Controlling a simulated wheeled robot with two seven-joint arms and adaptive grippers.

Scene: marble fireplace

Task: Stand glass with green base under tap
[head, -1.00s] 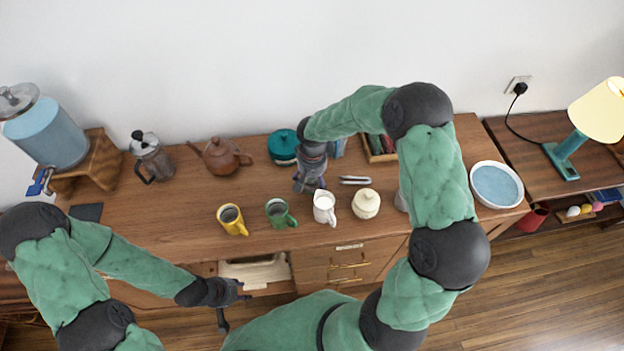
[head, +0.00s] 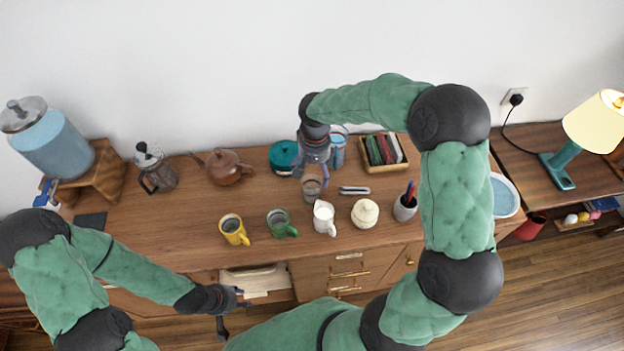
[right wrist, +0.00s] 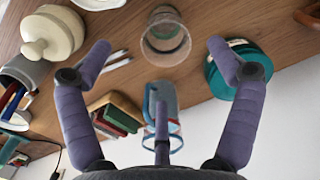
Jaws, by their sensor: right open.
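A clear glass (head: 313,186) stands on the wooden cabinet top, just behind the white jug. It also shows in the right wrist view (right wrist: 166,38), where its base colour is hard to make out. My right gripper (head: 313,168) is above and behind it, partly hiding it. In the right wrist view its open fingers (right wrist: 160,48) are spread to either side of the glass, with nothing held. A drink dispenser (head: 52,143) with a blue tap (head: 45,192) stands on a wooden stand at the far left. My left gripper (head: 235,309) hangs in front of the cabinet, fingers apart and empty.
Yellow (head: 233,230) and green (head: 280,224) mugs, a white jug (head: 324,218) and a cream pot (head: 365,213) line the front. A teal pot (head: 284,156), blue glass (head: 338,150), teapot (head: 228,167) and French press (head: 155,168) stand behind. A dark mat (head: 91,221) lies near the dispenser.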

